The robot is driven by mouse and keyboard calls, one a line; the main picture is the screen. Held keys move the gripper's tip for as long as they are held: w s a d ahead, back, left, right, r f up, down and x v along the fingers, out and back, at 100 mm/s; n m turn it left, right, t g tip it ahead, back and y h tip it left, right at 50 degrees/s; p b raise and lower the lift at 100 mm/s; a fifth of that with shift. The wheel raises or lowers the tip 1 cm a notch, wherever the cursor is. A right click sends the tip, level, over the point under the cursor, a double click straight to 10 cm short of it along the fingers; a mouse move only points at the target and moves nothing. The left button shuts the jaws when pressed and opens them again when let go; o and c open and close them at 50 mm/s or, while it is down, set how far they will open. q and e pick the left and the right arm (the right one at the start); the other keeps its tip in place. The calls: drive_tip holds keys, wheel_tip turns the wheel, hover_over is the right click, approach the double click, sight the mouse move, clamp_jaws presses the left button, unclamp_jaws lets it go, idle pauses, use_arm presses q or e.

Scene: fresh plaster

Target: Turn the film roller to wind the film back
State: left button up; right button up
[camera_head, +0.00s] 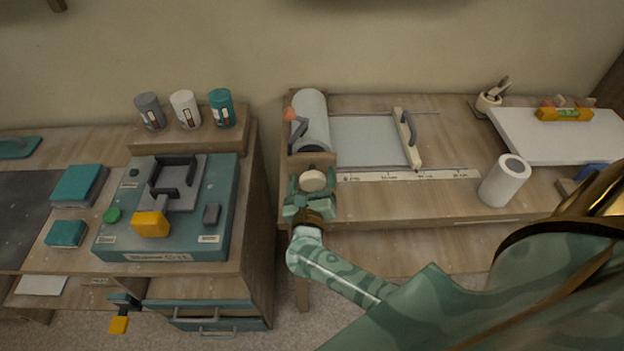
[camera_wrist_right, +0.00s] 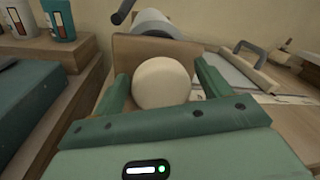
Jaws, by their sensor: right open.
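The film roller (camera_head: 312,118) is a pale roll on a wooden stand at the left end of the right-hand bench. A cream round knob (camera_head: 313,180) sits at the stand's near end. A sheet of film (camera_head: 370,141) runs right from the roll to a cream bar with a grey handle (camera_head: 407,138). My right gripper (camera_head: 312,187) is at the knob. In the right wrist view the knob (camera_wrist_right: 161,82) lies between the two open green fingers, with gaps on both sides. The roll (camera_wrist_right: 156,24) shows behind the wooden end plate. My left gripper is not in view.
A ruler strip (camera_head: 410,176) lies along the bench front. At left, a teal machine (camera_head: 170,215) and several cups stand on another bench. A gap separates the benches.

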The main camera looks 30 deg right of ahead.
drive_tip(key=c, duration=1)
drive_tip(key=shift+o, duration=0.2)
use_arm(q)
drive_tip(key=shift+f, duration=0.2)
